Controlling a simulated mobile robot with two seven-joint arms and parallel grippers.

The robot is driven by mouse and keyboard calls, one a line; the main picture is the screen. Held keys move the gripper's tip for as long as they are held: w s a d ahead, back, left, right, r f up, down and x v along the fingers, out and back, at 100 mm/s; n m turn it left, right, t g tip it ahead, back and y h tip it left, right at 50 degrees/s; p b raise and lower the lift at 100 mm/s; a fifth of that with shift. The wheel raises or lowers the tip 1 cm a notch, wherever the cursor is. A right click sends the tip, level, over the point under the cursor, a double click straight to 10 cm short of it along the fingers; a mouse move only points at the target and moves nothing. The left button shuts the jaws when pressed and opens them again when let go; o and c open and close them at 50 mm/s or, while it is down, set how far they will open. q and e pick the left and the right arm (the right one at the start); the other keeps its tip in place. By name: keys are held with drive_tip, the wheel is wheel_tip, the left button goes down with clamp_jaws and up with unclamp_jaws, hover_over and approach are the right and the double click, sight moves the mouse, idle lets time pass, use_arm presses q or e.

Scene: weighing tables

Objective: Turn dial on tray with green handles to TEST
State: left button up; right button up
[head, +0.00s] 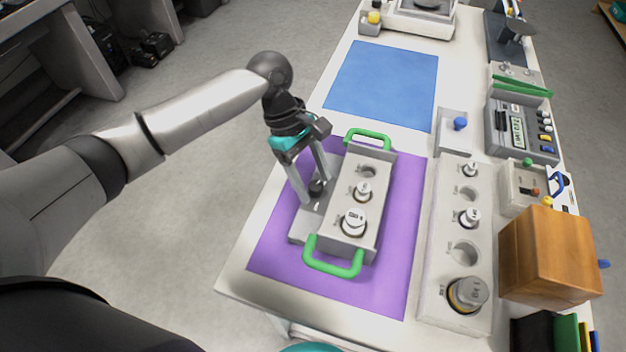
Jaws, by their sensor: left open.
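The grey tray (382,195) with two green handles (333,263) lies on the purple mat (395,275). It holds two metal weights (354,222) in sockets, and one socket at its far end looks empty. A small dark dial (316,187) sits on the tray's left side plate. My left gripper (319,193) is over that plate, pointing down, with its fingers apart on either side of the dial. I cannot tell whether the fingers touch it. The dial's markings are too small or hidden to read. My right gripper is not in view.
A white weight rack (437,255) with several weights stands right of the mat. The blue mat (382,84) behind is clear.

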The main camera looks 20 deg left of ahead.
use_arm(q)
clamp_jaws()
idle(0.6)
